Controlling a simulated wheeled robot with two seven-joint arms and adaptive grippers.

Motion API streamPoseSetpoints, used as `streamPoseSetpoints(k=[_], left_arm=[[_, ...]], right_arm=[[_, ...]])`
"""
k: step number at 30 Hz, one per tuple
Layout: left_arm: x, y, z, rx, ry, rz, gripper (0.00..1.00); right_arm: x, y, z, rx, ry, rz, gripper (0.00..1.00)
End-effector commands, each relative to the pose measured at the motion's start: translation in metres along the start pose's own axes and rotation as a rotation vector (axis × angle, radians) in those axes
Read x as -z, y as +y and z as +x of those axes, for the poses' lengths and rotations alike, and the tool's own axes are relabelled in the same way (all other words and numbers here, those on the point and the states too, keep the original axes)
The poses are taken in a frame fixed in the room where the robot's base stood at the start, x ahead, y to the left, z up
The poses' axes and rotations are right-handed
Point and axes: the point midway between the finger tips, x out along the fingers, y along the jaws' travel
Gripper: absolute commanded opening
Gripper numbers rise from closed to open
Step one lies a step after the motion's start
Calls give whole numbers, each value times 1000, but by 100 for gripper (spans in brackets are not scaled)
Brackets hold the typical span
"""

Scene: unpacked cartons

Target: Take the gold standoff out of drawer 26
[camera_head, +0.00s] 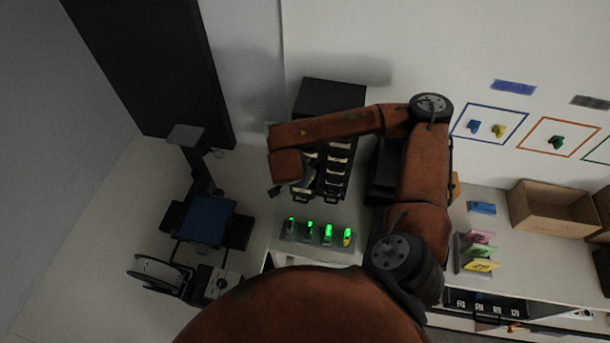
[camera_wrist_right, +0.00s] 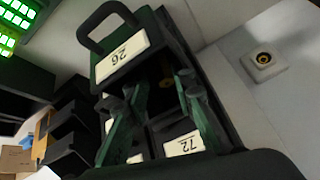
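Drawer 26 (camera_wrist_right: 122,55), a dark drawer with a white label and a black loop handle, is pulled out in the right wrist view. A small dull gold spot (camera_wrist_right: 167,82), probably the gold standoff, shows dimly inside it. My right gripper (camera_wrist_right: 160,88) has its two dark green fingers apart, with the tips at the drawer's opening on either side of the gold spot. Whether they touch it cannot be told. In the head view my right arm bends left over the drawer cabinet (camera_head: 337,170), and the gripper is mostly hidden there. My left gripper is not in view.
Other labelled drawers (camera_wrist_right: 184,145) sit close beside the fingers. A rack with green-lit items (camera_head: 318,236) stands in front of the cabinet. A black box (camera_head: 328,96) is behind it. An open cardboard box (camera_head: 553,207) and colored pieces (camera_head: 480,252) are at the right.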

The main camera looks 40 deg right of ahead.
Motion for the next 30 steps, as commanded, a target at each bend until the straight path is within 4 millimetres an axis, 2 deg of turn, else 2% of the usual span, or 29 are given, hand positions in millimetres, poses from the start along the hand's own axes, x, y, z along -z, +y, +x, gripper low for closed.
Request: streamPoseSetpoints(k=[1, 4, 10, 15, 24, 30], left_arm=[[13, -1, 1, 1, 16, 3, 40], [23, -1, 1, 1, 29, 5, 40], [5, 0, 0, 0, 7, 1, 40], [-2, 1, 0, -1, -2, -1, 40], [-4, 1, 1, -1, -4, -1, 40], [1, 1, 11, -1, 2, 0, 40]], right_arm=[[0, 1, 0, -1, 0, -1, 23], [0, 0, 0, -1, 0, -1, 23], [0, 0, 0, -1, 0, -1, 10], [0, 0, 0, -1, 0, -1, 0], [0, 0, -1, 0, 0, 0, 0], [0, 0, -4, 6, 18, -3, 0]])
